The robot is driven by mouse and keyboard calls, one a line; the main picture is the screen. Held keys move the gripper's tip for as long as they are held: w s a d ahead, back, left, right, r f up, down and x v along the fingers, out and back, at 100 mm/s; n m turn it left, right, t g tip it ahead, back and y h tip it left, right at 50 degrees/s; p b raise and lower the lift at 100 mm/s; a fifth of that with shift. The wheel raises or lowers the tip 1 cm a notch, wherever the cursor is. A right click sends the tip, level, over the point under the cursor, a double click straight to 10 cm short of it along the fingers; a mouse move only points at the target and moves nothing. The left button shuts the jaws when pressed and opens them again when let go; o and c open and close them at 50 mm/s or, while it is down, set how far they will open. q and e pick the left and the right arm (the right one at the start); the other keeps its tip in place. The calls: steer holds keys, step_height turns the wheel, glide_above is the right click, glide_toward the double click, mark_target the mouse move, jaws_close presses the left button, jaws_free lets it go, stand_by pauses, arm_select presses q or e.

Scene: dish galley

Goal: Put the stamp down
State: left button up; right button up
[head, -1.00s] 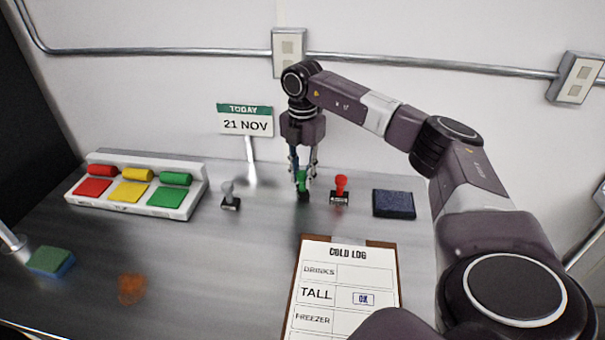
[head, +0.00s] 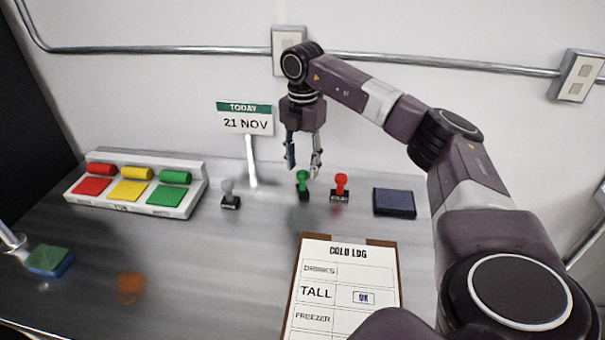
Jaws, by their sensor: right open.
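A green-handled stamp (head: 302,182) stands upright on the steel counter, between a grey-handled stamp (head: 229,194) on the left and a red-handled stamp (head: 340,187) on the right. My right gripper (head: 303,172) is open and empty just above the green stamp, its fingers apart and clear of most of the handle. A clipboard (head: 290,290) with a cold log lies in front; a blue OK mark shows in its TALL row. A dark blue ink pad (head: 394,203) lies right of the red stamp. My left gripper is not in view.
A white rack (head: 190,200) with red, yellow and green rolls and pads stands at the left. A date sign (head: 245,119) reading 21 NOV stands behind. A green and blue sponge (head: 50,260) and an orange stain (head: 130,287) are at the front left. The counter's middle left is clear.

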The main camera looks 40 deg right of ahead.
mark_target(302, 172)
step_height(302, 172, up, 9)
steer(key=shift+b, duration=0.3)
stand_by(0.5)
